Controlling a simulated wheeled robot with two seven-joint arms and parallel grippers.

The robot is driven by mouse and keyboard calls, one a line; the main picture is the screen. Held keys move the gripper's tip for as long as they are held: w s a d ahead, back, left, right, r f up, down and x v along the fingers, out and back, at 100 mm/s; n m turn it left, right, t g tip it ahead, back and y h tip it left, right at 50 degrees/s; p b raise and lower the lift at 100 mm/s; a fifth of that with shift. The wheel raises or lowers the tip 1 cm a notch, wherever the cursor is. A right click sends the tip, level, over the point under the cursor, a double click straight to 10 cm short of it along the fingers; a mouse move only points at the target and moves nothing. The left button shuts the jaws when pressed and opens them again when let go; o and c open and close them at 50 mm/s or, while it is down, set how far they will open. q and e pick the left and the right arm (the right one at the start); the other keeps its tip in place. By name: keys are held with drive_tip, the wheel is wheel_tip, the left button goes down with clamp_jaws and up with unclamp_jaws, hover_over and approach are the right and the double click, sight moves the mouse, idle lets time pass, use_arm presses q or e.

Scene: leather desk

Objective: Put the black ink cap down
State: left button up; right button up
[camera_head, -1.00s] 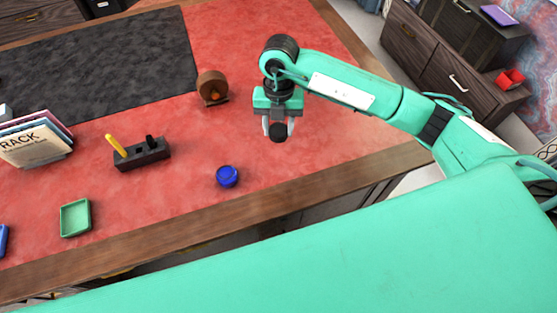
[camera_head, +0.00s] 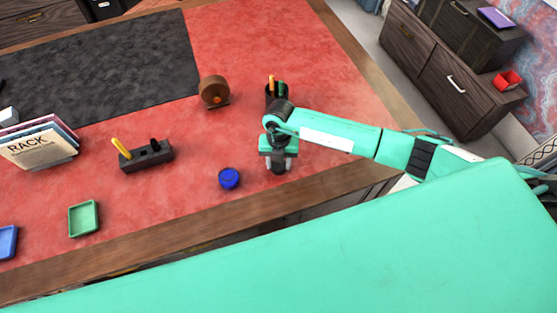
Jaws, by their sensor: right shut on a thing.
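My right gripper (camera_head: 279,166) is at the right part of the red desk top, pointing down. It is shut on the black ink cap (camera_head: 279,169), a small dark piece between its fingertips, partly hidden by the fingers. I cannot tell whether the cap touches the desk. A blue ink pot (camera_head: 229,179) stands on the desk a little to the left of the gripper, apart from it. My left gripper is not in view.
A black pen cup (camera_head: 276,90) stands behind my right arm. A brown round holder (camera_head: 214,92), a dark pen stand (camera_head: 147,157), a rack of books (camera_head: 38,145), a green tray (camera_head: 84,219) and a blue tray (camera_head: 7,242) lie leftward. Bare red desk surrounds the gripper.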

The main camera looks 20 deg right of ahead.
drive_tip(key=shift+f, duration=0.1)
drive_tip(key=o, duration=1)
drive_tip(key=shift+c, duration=0.2)
drive_tip(key=shift+w+r, duration=0.1)
drive_tip(key=shift+r, duration=0.25)
wheel_tip(320, 180, up, 12)
drive_tip(key=w+b, duration=0.1)
drive_tip(key=b, duration=0.2)
drive_tip(key=shift+w+d+f, duration=0.25)
drive_tip(key=shift+d, duration=0.05)
